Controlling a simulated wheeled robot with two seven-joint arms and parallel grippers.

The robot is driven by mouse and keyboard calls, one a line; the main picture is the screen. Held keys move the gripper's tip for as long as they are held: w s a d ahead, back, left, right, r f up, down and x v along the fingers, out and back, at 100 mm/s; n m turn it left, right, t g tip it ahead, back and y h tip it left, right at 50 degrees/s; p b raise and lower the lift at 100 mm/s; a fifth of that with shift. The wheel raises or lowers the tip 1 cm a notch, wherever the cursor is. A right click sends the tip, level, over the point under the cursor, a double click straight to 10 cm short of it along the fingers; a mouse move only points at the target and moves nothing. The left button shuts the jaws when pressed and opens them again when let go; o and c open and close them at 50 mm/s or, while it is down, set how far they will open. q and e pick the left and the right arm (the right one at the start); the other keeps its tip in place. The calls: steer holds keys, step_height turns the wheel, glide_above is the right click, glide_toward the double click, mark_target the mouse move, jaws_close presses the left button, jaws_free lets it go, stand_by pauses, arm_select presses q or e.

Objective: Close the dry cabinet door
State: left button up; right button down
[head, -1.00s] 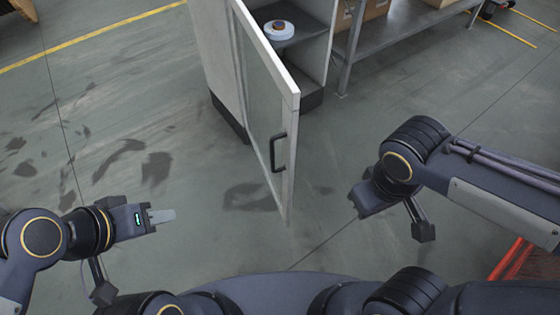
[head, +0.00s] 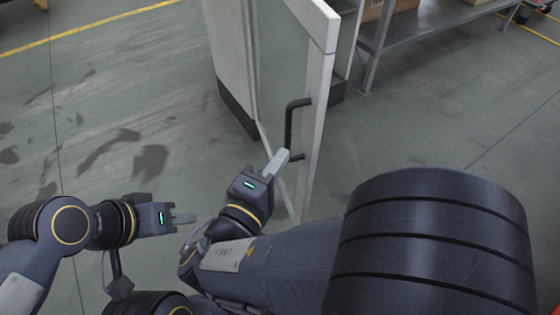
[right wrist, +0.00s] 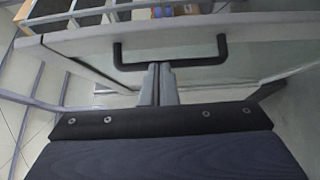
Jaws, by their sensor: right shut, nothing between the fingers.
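The dry cabinet (head: 230,55) stands at the top centre of the head view, with its glass door (head: 318,120) swung open towards me. A black bar handle (head: 289,125) is on the door frame, and it also shows in the right wrist view (right wrist: 170,65). My right gripper (head: 281,159) is shut and empty, its fingertips at the lower end of the handle. In the right wrist view its fingers (right wrist: 158,80) are together just below the handle bar; contact is unclear. My left gripper (head: 183,218) is away from the door to the left, and its finger gap is hidden.
A grey metal shelf (head: 430,37) with cardboard boxes stands right of the cabinet. Open floor lies left of the cabinet and right of the door. My right arm covers much of the lower right of the head view.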

mark_target(305, 123)
steer(key=x, duration=0.7)
steer(key=shift+w, duration=0.1)
